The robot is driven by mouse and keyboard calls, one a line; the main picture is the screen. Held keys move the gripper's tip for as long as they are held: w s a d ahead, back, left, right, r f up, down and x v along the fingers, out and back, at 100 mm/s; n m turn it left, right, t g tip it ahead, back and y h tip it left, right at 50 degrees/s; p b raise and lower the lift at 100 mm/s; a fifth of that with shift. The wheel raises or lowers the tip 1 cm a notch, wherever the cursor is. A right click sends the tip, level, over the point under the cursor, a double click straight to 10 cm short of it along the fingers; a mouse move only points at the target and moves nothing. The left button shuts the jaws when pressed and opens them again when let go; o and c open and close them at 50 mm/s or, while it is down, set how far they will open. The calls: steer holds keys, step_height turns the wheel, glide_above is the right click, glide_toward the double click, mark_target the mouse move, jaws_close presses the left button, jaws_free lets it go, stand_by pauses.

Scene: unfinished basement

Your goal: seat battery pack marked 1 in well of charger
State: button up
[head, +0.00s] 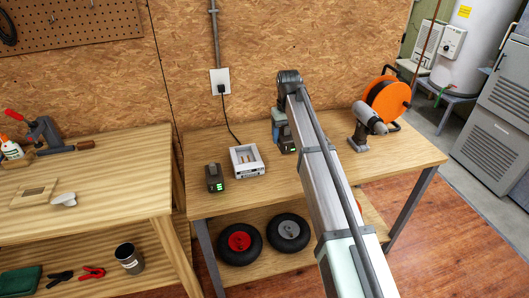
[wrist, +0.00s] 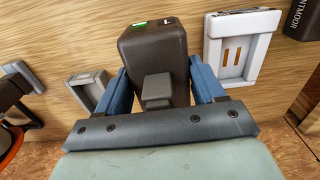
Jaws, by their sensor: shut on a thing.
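My gripper (wrist: 155,88) is shut on a dark battery pack (wrist: 155,45), with a blue finger on each side of it. The pack has a green light and a small white mark that looks like a 1 on its far end. In the head view my gripper (head: 283,128) holds the pack (head: 289,149) over the table, right of the charger. I cannot tell whether the pack touches the table. The white charger (head: 246,161) lies left of the pack, its cable running to a wall outlet. In the wrist view the charger (wrist: 213,52) shows its empty well with orange contact strips.
A second dark battery pack (head: 214,178) with green lights stands left of the charger. A drill (head: 368,124) and an orange cable reel (head: 387,99) stand at the right on the table (head: 415,152). The table front between charger and drill looks clear, partly hidden by my arm.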

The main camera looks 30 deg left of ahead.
steer(key=s+a+n, duration=0.1)
steer(key=s+a, duration=0.4)
steer(key=a, duration=0.3)
steer(key=r+m, duration=0.1)
steer(key=r, duration=0.1)
glide_above(246, 159)
steer(key=shift+a+f, duration=0.1)
steer(key=shift+f, duration=4.85)
steer(key=shift+f, duration=0.45)
steer(key=o, duration=1.3)
steer(key=shift+s+f, duration=0.1)
steer(key=shift+f, duration=0.05)
steer(key=shift+o, duration=0.6)
steer(key=shift+r, duration=0.4)
step_height(246, 159, up, 12)
steer(key=shift+r, duration=0.2)
